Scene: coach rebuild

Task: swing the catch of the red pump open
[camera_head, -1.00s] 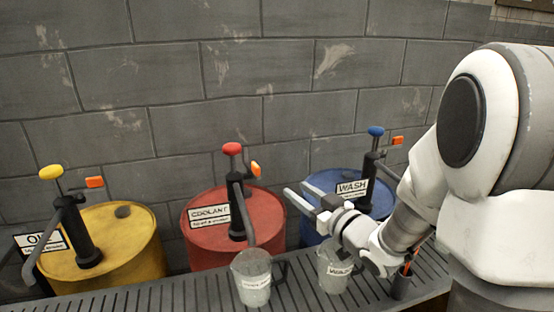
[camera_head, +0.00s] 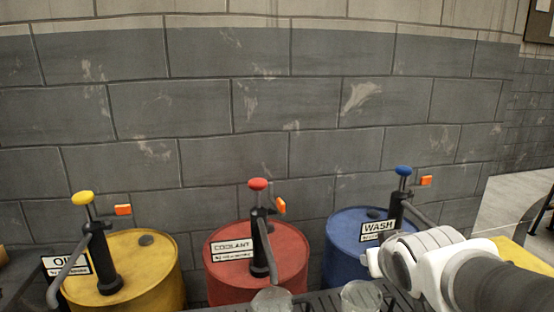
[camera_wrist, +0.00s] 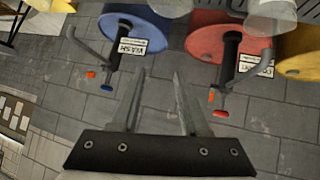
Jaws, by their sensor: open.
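The red-topped coolant pump (camera_head: 261,245) stands upright on the red drum (camera_head: 285,283). Its orange catch (camera_head: 280,206) sticks out to the right of the shaft, just below the red knob (camera_head: 258,184). In the wrist view, which is turned upside down, the red pump (camera_wrist: 229,60) is right of my fingers, with its orange catch (camera_wrist: 217,97) near the red knob (camera_wrist: 222,114). My gripper (camera_wrist: 160,72) is open and empty, apart from the catch. In the head view my gripper (camera_head: 372,262) is at the lower right, in front of the blue drum; its fingers hardly show.
The blue wash pump (camera_head: 396,207) on its blue drum (camera_head: 345,233) stands right of the red one. The yellow oil drum (camera_head: 160,268) stands left. Two pale buckets (camera_head: 271,301) (camera_head: 361,297) are in front. A grey block wall (camera_head: 200,110) rises behind.

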